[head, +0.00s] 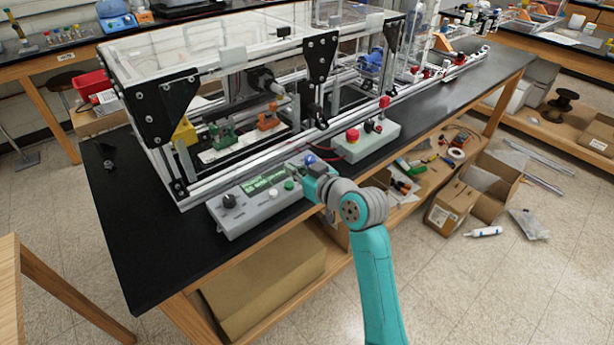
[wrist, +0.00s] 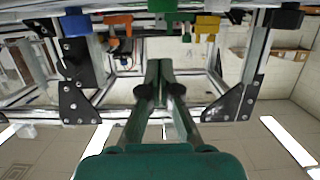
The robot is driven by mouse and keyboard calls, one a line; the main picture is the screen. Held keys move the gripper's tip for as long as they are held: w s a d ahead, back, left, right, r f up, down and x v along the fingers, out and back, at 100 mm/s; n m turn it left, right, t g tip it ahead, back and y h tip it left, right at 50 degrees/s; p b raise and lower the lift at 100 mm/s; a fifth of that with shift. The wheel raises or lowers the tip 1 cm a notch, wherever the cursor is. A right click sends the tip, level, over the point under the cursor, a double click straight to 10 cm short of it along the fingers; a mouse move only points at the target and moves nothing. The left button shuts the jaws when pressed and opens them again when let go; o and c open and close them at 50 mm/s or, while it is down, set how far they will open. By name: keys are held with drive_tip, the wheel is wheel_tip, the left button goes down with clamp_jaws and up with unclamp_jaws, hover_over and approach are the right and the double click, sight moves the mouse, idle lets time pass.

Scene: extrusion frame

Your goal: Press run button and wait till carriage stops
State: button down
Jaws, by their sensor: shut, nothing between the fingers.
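A grey control box (head: 245,215) lies along the front of the bench, with a black knob (head: 229,201), a green display, a green button (head: 289,185) and a blue button (head: 310,159). I cannot read which one is marked run. My gripper (head: 305,174) is over the right end of this box, close to the blue and green buttons; contact cannot be told. In the wrist view my gripper (wrist: 160,66) has its fingers together and empty. I cannot single out the carriage inside the extrusion frame (head: 320,60).
A second grey box (head: 368,140) with a red mushroom button (head: 352,134) stands to the right. Orange (head: 267,121), green (head: 222,135) and yellow (head: 184,133) parts sit inside the frame. The black bench top (head: 140,235) is mostly clear at left. A cardboard box (head: 453,207) is on the floor.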

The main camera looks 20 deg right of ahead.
sight(296, 192)
drive_tip(key=shift+s+f, duration=0.15)
drive_tip(key=shift+f, duration=1.85)
